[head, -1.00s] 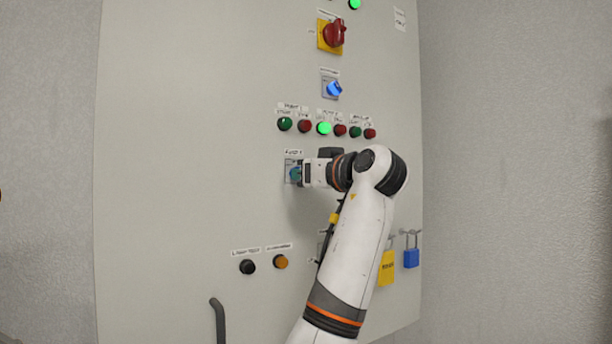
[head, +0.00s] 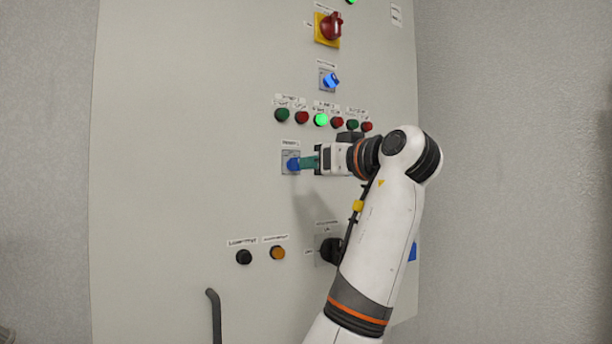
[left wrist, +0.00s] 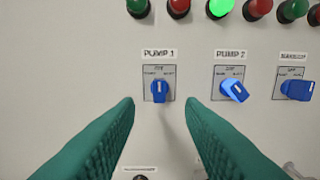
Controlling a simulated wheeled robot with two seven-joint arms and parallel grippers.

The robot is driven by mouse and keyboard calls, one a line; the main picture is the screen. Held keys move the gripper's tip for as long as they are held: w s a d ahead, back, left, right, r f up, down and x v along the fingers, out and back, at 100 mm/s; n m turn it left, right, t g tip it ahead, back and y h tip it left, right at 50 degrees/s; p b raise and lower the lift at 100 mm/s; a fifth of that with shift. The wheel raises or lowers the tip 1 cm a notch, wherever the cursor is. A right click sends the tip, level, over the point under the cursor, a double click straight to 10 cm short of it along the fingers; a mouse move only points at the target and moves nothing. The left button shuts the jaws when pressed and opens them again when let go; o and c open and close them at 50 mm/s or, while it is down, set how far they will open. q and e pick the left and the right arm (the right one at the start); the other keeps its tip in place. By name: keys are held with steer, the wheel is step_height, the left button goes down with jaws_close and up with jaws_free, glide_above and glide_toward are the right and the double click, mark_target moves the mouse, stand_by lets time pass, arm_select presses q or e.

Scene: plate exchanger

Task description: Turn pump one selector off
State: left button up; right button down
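The pump one selector (left wrist: 161,90) is a blue knob on a grey square plate under the "PUMP 1" label. It stands upright, its white mark pointing up towards the top legend, which is too small to read surely. In the head view the selector (head: 293,164) is at the panel's middle. My right gripper is not in view.
The pump two selector (left wrist: 235,90) and another blue selector (left wrist: 294,89) are to the right, both turned differently. Lit and unlit buttons (head: 321,120) are above. A red rotary switch (head: 331,26) is higher. Black (head: 244,257) and orange (head: 278,253) buttons are below.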

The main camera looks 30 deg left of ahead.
arm_select(q)
steer(key=b+v, duration=0.1)
steer(key=v, duration=0.5)
steer(key=shift+d+b, duration=0.2)
steer(key=shift+b, duration=0.1)
steer(key=shift+s, duration=0.1)
